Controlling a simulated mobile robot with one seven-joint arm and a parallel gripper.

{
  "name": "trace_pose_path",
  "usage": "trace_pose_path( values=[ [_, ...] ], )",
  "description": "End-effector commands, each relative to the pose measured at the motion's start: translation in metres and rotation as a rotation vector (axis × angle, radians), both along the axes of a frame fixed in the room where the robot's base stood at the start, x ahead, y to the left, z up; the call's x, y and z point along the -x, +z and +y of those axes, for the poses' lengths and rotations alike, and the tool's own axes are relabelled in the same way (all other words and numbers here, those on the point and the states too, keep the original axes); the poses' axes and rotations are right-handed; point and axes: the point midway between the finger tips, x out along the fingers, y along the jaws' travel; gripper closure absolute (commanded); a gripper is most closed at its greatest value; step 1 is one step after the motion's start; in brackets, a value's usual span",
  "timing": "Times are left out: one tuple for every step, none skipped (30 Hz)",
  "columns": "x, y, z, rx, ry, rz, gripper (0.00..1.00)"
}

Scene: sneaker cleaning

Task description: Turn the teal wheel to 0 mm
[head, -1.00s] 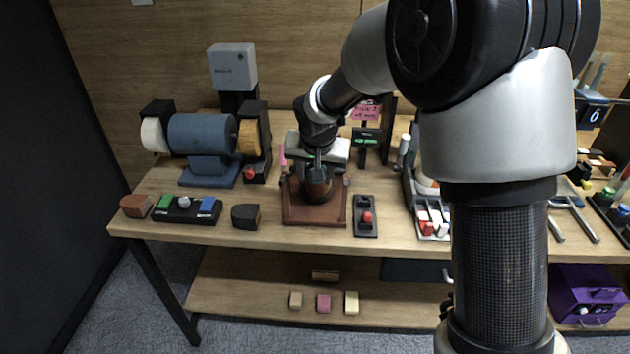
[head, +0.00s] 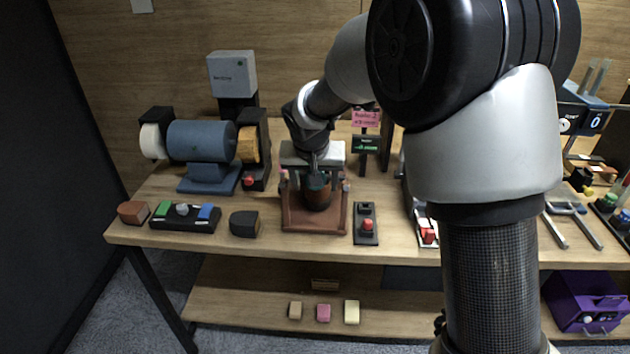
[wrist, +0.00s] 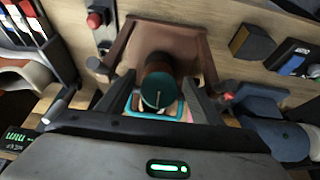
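The teal wheel (wrist: 158,89) caps a dark brown, rounded upright body (wrist: 158,62) in the wrist view, with a pale pointer line on its top. In the head view the teal wheel (head: 318,182) shows just under my gripper (head: 316,168). In the wrist view the two fingers of my gripper (wrist: 155,100) stand well apart, one on each side of the wheel, with gaps showing. The body stands on a brown leather-like tray (head: 316,226). A small dark display with green characters (head: 366,144) stands behind to the right; its value is too small to read.
A blue motor with buffing wheels (head: 202,140) stands left. A black block with a red button (head: 366,226) is right of the tray. A pink sign (head: 366,119) stands behind.

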Motion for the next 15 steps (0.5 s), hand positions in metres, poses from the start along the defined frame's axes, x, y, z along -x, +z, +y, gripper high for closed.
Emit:
trace_pose_path(
  values=[
    [0.000,0.000,0.000,0.000,-0.001,-0.001,0.41],
    [0.000,0.000,0.000,0.000,-0.001,-0.001,0.41],
    [0.000,0.001,0.000,0.000,-0.001,-0.001,0.41],
    [0.000,0.001,0.000,0.000,-0.001,-0.001,0.41],
    [0.000,0.001,0.000,-0.001,-0.002,-0.001,0.41],
    [0.000,0.001,0.000,-0.002,-0.001,-0.001,0.41],
    [0.000,0.001,0.000,-0.002,-0.001,-0.001,0.41],
    [0.000,0.002,0.000,-0.002,-0.001,-0.002,0.41],
    [0.001,0.005,0.000,-0.002,-0.001,-0.002,0.41],
    [0.002,0.007,0.000,-0.002,-0.001,-0.003,0.41],
    [0.003,0.010,0.000,-0.002,-0.001,-0.004,0.41],
    [0.005,0.015,0.001,-0.003,-0.001,-0.004,0.41],
    [0.007,0.019,0.001,-0.002,0.000,-0.005,0.41],
    [0.009,0.025,0.001,-0.002,0.000,-0.006,0.41],
    [0.013,0.032,0.001,-0.002,0.000,-0.005,0.41]
  ],
)
